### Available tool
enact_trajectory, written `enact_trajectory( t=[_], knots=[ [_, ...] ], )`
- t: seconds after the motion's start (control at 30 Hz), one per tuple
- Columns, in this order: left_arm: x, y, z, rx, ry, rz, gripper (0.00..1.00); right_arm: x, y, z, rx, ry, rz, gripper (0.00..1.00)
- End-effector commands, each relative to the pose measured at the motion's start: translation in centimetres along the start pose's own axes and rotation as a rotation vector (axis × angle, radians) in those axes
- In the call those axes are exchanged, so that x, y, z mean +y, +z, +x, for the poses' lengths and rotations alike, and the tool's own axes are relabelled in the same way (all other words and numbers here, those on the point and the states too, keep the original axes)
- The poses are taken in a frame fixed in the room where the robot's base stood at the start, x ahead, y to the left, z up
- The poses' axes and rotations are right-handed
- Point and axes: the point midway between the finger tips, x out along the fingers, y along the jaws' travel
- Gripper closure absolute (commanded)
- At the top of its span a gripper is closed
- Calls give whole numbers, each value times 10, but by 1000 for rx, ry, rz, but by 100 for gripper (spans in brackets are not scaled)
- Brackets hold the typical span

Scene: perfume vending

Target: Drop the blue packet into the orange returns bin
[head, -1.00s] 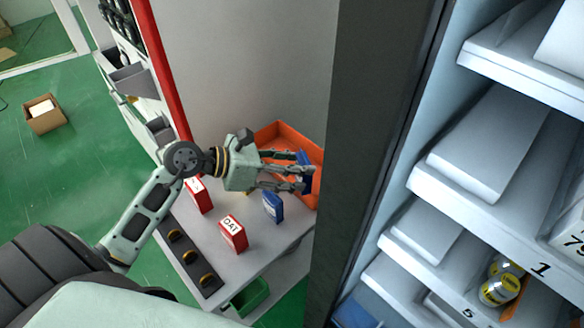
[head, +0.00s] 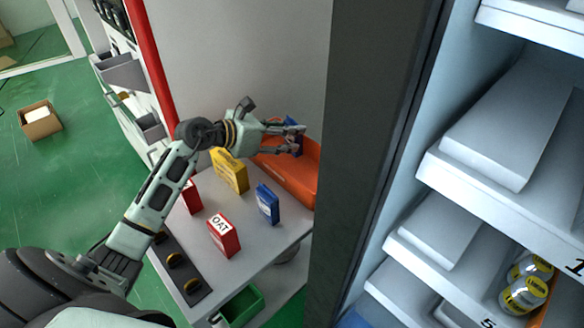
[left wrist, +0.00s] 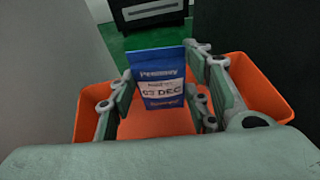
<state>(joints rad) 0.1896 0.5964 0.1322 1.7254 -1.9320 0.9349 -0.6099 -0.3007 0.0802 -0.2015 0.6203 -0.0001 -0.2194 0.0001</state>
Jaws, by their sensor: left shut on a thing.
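My left gripper (head: 296,140) is shut on the blue packet (head: 293,124) and holds it over the orange returns bin (head: 287,178). In the left wrist view the blue packet (left wrist: 157,72) stands upright between the fingers, with a white label reading what looks like "03 DEC". The orange bin (left wrist: 262,82) shows behind and below it, with its inside partly hidden by the packet and fingers. The packet appears above the bin's rim. My right gripper is not in view.
On the grey table (head: 262,243) stand a yellow box (head: 230,170), a blue box (head: 267,204) and red boxes, one marked OAT (head: 223,236). A dark cabinet side (head: 365,150) rises close to the right of the bin. White shelves (head: 500,130) are farther right.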

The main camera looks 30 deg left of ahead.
Motion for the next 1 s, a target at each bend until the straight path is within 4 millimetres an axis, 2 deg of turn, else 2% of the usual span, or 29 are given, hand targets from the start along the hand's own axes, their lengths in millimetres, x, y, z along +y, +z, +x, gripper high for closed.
enact_trajectory(
  t=[0.03,0.1,0.43,0.47,0.6,0.7,1.0],
  knots=[
    [0,-9,4,-2,0,-2,83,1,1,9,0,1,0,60],
    [0,-13,6,-2,0,-1,83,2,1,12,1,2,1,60],
    [0,-15,6,-1,0,1,83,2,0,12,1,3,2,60],
    [0,-15,6,-1,0,1,53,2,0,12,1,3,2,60],
    [0,-15,6,0,0,0,40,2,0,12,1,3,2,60],
    [0,-15,6,0,0,0,33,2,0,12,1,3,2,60],
    [0,-16,5,1,0,0,33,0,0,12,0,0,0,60]
  ],
)
